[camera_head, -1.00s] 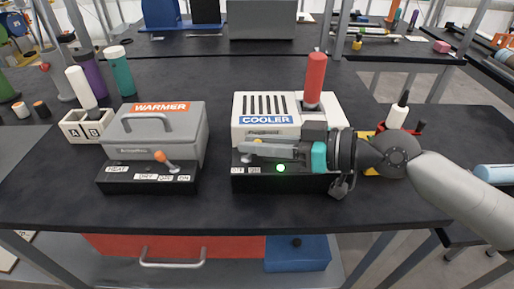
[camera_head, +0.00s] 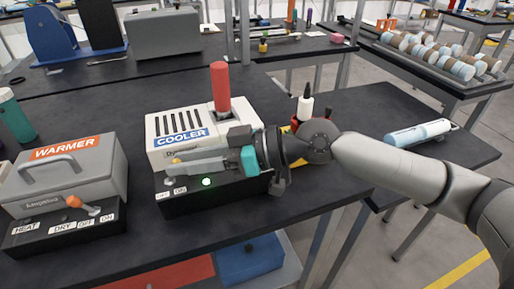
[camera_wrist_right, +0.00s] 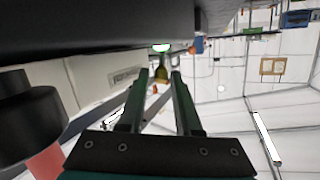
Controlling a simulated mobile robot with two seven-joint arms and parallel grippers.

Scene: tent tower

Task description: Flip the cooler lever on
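The white cooler (camera_head: 190,122) with a blue COOLER label stands on the black table, on a black base with OFF and ON labels. A round green light (camera_head: 207,182) glows on the base front. My right gripper (camera_head: 174,168) reaches in from the right, low along the cooler's front, its fingers pointing left. The lever's small yellow tip (camera_head: 177,160) shows by the fingertips; the rest is mostly hidden by the fingers. In the right wrist view, the two fingers (camera_wrist_right: 161,85) are apart, with a yellowish piece (camera_wrist_right: 161,72) showing between their tips; contact cannot be told. My left gripper is out of view.
A red cylinder (camera_head: 220,85) stands upright at the cooler's top. A white bottle (camera_head: 305,107) stands behind my right wrist. The table behind the cooler is mostly clear.

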